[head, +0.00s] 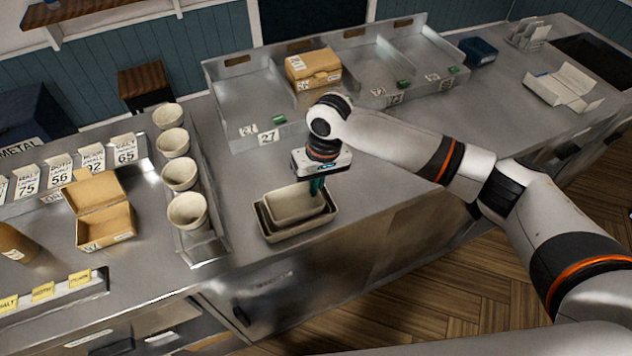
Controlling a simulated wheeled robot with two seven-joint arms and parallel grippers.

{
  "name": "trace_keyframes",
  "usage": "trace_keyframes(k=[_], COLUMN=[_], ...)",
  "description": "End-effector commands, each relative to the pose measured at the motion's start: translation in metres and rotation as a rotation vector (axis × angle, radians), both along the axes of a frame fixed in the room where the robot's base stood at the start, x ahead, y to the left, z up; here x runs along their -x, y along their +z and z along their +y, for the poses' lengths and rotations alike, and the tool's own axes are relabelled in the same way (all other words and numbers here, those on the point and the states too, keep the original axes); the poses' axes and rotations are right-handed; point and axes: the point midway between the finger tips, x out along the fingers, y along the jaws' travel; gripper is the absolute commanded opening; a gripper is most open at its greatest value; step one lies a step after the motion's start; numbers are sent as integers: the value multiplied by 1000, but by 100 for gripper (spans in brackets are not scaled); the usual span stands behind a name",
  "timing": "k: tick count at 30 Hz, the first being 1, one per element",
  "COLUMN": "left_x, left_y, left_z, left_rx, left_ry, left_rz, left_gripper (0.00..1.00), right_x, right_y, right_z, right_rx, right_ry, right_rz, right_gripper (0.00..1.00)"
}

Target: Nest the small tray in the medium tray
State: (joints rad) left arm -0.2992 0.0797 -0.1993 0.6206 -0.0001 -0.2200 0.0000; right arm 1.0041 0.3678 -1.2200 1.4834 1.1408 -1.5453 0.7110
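A small beige tray (294,202) sits at the top of a stack of trays on the steel counter, in the middle of the head view. A larger cream tray (283,235) is around it, and a dark band shows between the two rims. I cannot tell whether the small tray rests on the bottom or is held slightly above. My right gripper (318,187) points down at the far right rim of the small tray, its teal fingers overlapping that rim. Whether the fingers are shut on the rim is too small to tell. My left gripper is not in view.
A row of cups (180,174) in a steel rack stands left of the trays. An open cardboard box (103,221) is further left. Steel bins (240,101) with a tan box (313,70) are behind. Counter to the right of the trays is clear beneath my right arm.

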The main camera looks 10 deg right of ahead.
Motion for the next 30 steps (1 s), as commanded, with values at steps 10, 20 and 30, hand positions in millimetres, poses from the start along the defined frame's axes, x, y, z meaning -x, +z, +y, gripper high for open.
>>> trace_keyframes(k=[10, 20, 30], left_x=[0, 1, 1], left_y=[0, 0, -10], left_z=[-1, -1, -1], left_rx=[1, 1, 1], left_ry=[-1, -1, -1], left_rz=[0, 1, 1], left_gripper=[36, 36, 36], right_x=[0, 0, -3], right_y=[0, 0, 38], right_z=[0, 0, -5], right_rx=[0, 0, -3], right_ry=[0, 0, -1], right_rz=[0, 0, -5], right_gripper=[12, 27, 27])
